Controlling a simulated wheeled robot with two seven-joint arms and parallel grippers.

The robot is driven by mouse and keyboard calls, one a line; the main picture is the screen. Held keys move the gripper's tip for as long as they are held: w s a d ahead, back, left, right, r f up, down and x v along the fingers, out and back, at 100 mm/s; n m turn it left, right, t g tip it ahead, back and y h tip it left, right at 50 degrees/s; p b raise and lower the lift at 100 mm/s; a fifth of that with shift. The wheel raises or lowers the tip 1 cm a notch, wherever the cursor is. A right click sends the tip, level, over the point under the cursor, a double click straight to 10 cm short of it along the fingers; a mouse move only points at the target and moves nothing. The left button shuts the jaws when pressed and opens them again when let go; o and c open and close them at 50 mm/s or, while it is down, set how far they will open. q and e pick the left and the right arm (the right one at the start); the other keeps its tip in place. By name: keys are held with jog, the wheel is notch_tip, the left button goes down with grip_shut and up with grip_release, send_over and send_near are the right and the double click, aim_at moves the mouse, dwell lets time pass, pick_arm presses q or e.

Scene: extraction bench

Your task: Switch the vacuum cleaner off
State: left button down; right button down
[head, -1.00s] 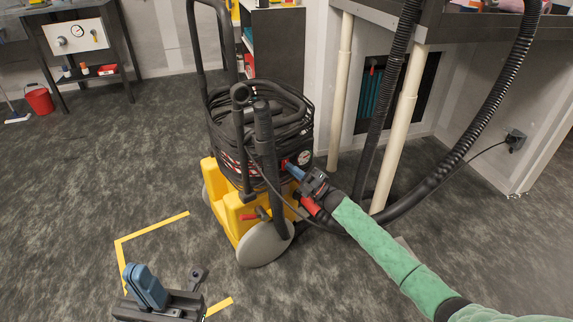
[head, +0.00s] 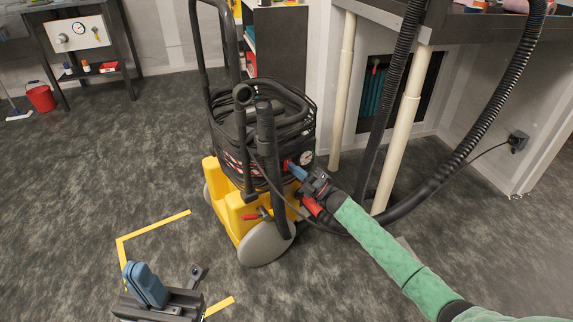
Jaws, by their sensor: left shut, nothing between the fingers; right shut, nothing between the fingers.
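The vacuum cleaner (head: 229,204) stands upright on the floor in the middle of the head view, with a yellow base, grey wheels and a dark drum wrapped in coiled black cable. A round white gauge (head: 306,158) shows on its right side, with a small red part (head: 286,165) left of it. My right gripper (head: 293,169) is shut, its blue fingertips close to the red part; I cannot tell whether they touch it. The switch itself is not clearly seen. My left gripper (head: 145,284) is shut and empty, low at the left, away from the vacuum.
A black ribbed hose (head: 484,128) runs from the bench down to the vacuum. Pale bench legs (head: 400,130) stand to the right. A wall socket (head: 518,141) with a cable is at far right. A red bucket (head: 41,98) is at far left.

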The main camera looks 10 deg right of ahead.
jog(key=s, duration=0.1)
jog(key=s+d+p, duration=0.1)
jog(key=s, duration=0.2)
jog(key=shift+s+d+r+p, duration=0.2)
jog(key=shift+s+r+p, duration=0.1)
jog(key=shift+p, duration=0.1)
dwell(0.4)
